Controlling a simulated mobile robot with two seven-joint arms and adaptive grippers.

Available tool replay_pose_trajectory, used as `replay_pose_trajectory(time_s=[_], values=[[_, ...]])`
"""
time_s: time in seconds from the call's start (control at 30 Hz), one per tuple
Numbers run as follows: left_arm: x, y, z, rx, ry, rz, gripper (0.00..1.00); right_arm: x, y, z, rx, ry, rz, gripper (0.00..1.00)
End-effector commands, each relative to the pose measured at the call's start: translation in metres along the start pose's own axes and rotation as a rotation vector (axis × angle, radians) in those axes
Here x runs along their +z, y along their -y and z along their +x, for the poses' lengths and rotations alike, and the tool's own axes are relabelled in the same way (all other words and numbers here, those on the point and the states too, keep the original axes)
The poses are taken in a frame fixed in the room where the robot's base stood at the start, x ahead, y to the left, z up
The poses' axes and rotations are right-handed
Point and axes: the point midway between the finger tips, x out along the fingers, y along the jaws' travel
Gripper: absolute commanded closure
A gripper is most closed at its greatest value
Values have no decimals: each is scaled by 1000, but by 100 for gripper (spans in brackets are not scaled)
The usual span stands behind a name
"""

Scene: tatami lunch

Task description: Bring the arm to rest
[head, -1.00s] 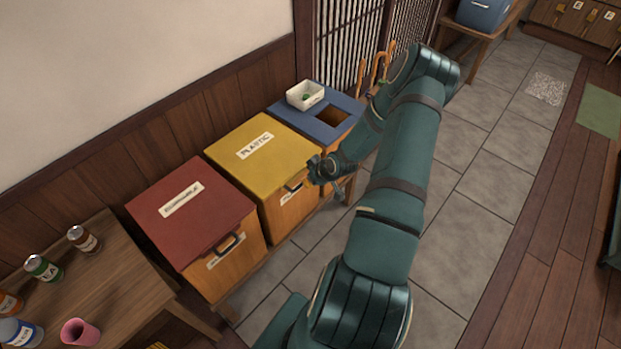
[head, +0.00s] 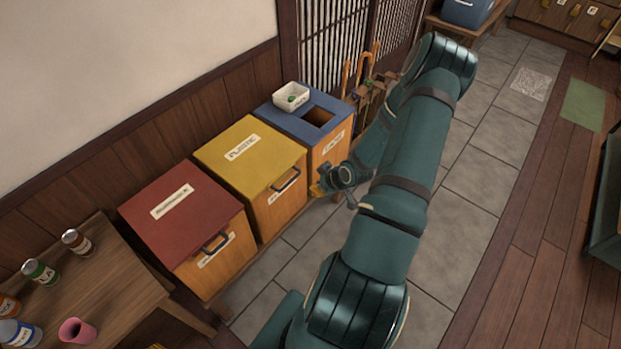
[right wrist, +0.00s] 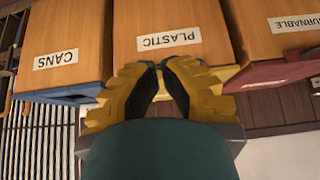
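My right arm reaches up the middle of the head view and folds back at its elbow. My right gripper (head: 318,188) is in front of the bins, near the yellow-lidded plastic bin (head: 250,152) and apart from its handle. In the right wrist view its yellow fingers (right wrist: 162,66) have their tips together with nothing seen between them. The labelled plastic bin front (right wrist: 175,25) is behind them. My left gripper is out of view.
A red-lidded bin (head: 178,212) and a blue-topped cans bin (head: 296,108) flank the plastic bin. A white tray (head: 291,95) sits on the blue top. A wooden table (head: 110,285) with bottles and a pink cup (head: 77,331) stands lower left.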

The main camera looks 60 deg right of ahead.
Motion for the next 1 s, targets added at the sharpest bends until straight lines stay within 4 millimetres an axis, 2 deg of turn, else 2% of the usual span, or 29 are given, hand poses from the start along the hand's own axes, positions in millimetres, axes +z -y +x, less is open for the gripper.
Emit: replay_pose_trajectory(time_s=[0.37, 0.47, 0.57, 0.77, 1.0], values=[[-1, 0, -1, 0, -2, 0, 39, 4, 1, -4, -2, -1, 0, 100], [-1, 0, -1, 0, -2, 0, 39, -2, 15, 2, -24, 1, 7, 100], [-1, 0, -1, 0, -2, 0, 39, -17, 48, 12, -75, 10, 28, 100], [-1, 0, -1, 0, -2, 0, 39, -47, 149, 31, -212, 73, 91, 100], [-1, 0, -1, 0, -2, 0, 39, -54, 267, 26, -327, 205, 142, 100]])
